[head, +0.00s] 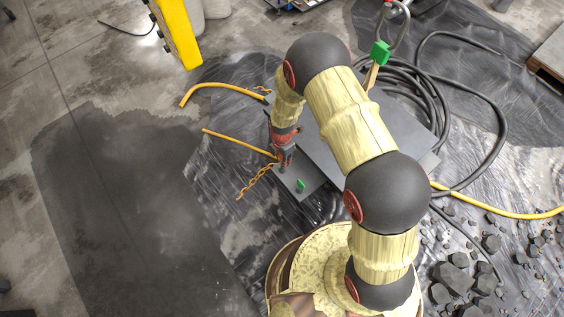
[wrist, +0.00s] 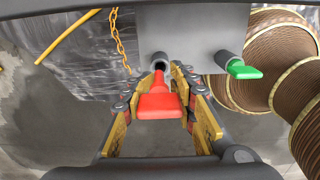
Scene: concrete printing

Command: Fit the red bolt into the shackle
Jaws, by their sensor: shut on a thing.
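A red bolt (wrist: 158,104) with a flat red head is between the fingers of my gripper (wrist: 160,82) in the wrist view. My gripper is shut on it. Just beyond the head is the dark end of a round part (wrist: 158,66), by the edge of a grey plate (wrist: 190,28); I cannot tell whether the bolt is inside it. A similar dark round part with a green flat head (wrist: 243,70) is to the right. In the head view my gripper (head: 285,155) is low over the plate, left of its green head (head: 300,185). The shackle itself is not clearly distinguishable.
An orange chain (head: 255,181) and orange hoses (head: 238,143) lie left of the plate. Black cable coils (head: 430,95) and a metal loop with a green piece (head: 380,53) are behind. Dark rubble (head: 455,277) lies at right.

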